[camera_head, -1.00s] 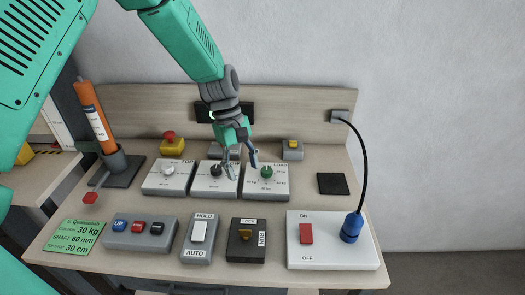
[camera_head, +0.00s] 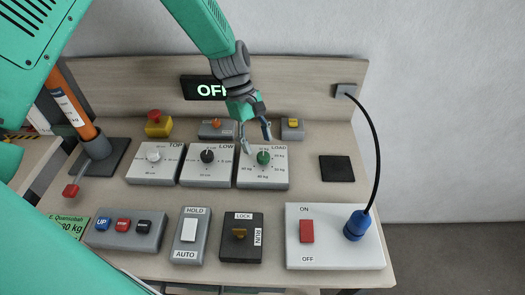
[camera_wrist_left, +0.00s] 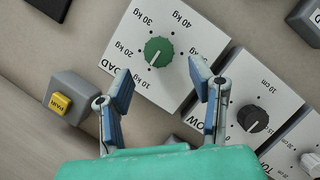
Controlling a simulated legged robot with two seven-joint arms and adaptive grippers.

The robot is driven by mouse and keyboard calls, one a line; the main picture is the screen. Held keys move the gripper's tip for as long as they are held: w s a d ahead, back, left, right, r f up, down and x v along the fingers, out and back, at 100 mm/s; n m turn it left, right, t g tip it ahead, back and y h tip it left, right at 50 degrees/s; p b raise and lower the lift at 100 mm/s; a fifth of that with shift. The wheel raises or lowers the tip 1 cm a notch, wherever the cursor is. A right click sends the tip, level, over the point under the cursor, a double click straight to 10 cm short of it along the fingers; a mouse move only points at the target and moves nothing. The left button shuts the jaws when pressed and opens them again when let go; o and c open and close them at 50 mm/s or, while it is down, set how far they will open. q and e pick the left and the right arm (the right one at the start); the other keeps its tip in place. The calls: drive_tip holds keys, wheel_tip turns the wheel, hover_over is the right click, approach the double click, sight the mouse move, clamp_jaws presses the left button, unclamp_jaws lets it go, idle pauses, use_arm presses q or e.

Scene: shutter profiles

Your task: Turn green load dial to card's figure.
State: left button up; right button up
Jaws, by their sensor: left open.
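The green load dial (camera_head: 263,158) sits on the white LOAD panel (camera_head: 250,181). In the wrist view the dial (camera_wrist_left: 158,51) has a white pointer line aimed down-left, towards the 10 kg label; its exact setting is hard to tell. My left gripper (camera_head: 256,139) is open and empty, just behind and above the dial in the head view. In the wrist view its two fingers (camera_wrist_left: 161,82) stand apart, on either side below the dial, not closed on it. The green card (camera_head: 70,227) at the lower left shows "30 kg"; my arm hides its lower part. My right gripper is not in view.
The black LOW dial (camera_head: 207,156) and grey TOP dial (camera_head: 153,156) stand in line left of the load dial. A cable with a blue plug (camera_head: 356,226) arcs at right.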

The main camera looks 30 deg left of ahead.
sight(263, 155)
use_arm(q)
drive_tip(key=x, duration=0.3)
drive_tip(key=shift+s+d+f, duration=0.1)
drive_tip(key=shift+s, duration=0.1)
drive_tip(key=shift+d+f, duration=0.2)
drive_tip(key=shift+d, duration=0.75)
drive_tip(key=shift+a, duration=0.3)
drive_tip(key=c, duration=1)
drive_tip(key=shift+a, duration=0.4)
drive_tip(key=shift+c, duration=0.6)
drive_tip(key=shift+d, duration=0.1)
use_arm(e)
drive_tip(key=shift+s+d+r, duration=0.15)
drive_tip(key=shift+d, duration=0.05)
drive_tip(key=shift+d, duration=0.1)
